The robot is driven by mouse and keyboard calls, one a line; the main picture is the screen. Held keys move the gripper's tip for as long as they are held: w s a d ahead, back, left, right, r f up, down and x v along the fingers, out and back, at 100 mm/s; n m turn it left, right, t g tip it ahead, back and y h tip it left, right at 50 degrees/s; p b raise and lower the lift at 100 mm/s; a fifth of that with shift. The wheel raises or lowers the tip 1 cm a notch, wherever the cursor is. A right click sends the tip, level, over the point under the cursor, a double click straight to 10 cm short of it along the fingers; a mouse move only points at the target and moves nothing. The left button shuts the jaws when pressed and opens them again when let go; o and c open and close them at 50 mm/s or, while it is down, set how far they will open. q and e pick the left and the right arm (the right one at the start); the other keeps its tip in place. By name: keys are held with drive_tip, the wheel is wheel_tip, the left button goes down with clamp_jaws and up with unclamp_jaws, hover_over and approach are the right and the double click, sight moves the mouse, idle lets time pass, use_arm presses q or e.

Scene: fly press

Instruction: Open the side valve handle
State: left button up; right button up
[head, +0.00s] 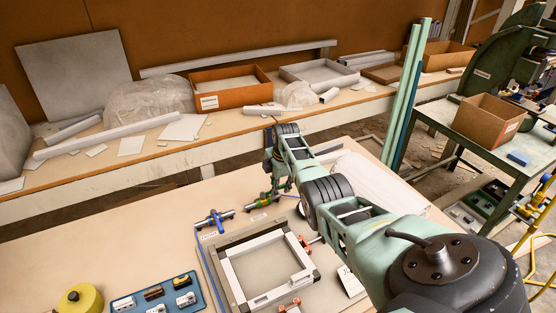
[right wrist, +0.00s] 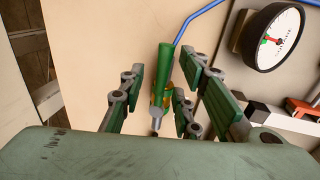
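The side valve has a green handle (right wrist: 165,68) and an orange-and-green body (right wrist: 160,95) on a grey pipe. In the right wrist view the handle stands between the fingers of my right gripper (right wrist: 163,75), nearer the right-hand fingers. The gripper is open, with a gap visible on the left of the handle; whether the right-hand fingers touch it I cannot tell. In the head view my right gripper (head: 278,185) points down over the valve (head: 264,201), partly covering it. My left gripper is not in view.
A second valve (head: 215,221) with a blue handle lies to the left, by a blue hose (head: 203,258). A round gauge (right wrist: 276,38) is close to my right fingers. A framed fixture (head: 265,265), blue tray (head: 157,297) and yellow roll (head: 80,300) occupy the front bench.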

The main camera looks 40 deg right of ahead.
drive_tip(key=shift+s, duration=0.1)
wheel_tip(320, 180, up, 12)
drive_tip(key=s, duration=0.2)
drive_tip(key=shift+a+f, duration=0.15)
drive_tip(key=shift+a, duration=0.15)
idle(0.7)
